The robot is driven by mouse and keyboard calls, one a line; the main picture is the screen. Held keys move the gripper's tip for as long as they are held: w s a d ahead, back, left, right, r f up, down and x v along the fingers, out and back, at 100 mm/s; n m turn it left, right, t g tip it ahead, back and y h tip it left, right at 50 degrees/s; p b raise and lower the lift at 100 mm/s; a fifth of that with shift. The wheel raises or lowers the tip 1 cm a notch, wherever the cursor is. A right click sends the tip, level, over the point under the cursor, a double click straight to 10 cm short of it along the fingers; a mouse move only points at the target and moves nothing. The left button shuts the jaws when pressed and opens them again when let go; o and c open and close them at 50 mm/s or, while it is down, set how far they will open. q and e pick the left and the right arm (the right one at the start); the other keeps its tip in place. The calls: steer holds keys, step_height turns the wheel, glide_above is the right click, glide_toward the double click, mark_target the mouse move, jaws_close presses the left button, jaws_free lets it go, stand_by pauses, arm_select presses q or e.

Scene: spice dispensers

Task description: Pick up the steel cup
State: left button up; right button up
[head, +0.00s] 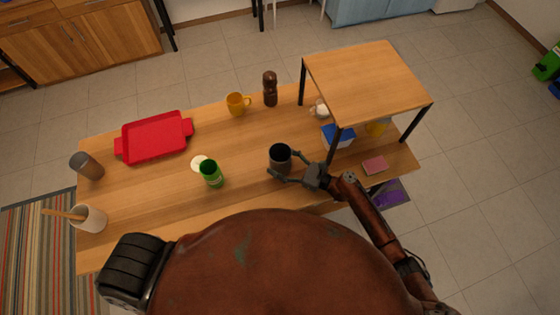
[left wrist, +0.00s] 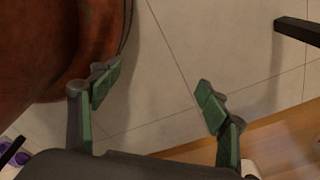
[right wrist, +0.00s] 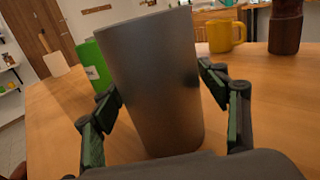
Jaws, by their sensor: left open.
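A dark grey steel cup (head: 280,157) stands upright on the wooden table (head: 240,200). My right gripper (head: 282,164) is at it, one finger on each side. In the right wrist view the cup (right wrist: 155,85) fills the middle between the spread green-padded fingers (right wrist: 158,95); the fingers look open, and whether either touches it is unclear. A second grey tumbler (head: 87,166) stands at the table's left end. My left gripper (left wrist: 155,85) is open and empty, over the floor beside the table edge; it is hidden in the head view.
A red tray (head: 154,137), yellow mug (head: 237,103) and brown grinder (head: 270,89) are farther back. A raised wooden shelf (head: 368,80) stands at right, with a blue-lidded container (head: 338,136) under its edge.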

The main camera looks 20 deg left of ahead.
steer(key=c, duration=0.9)
steer(key=shift+c, duration=0.6)
steer(key=shift+r, duration=0.1)
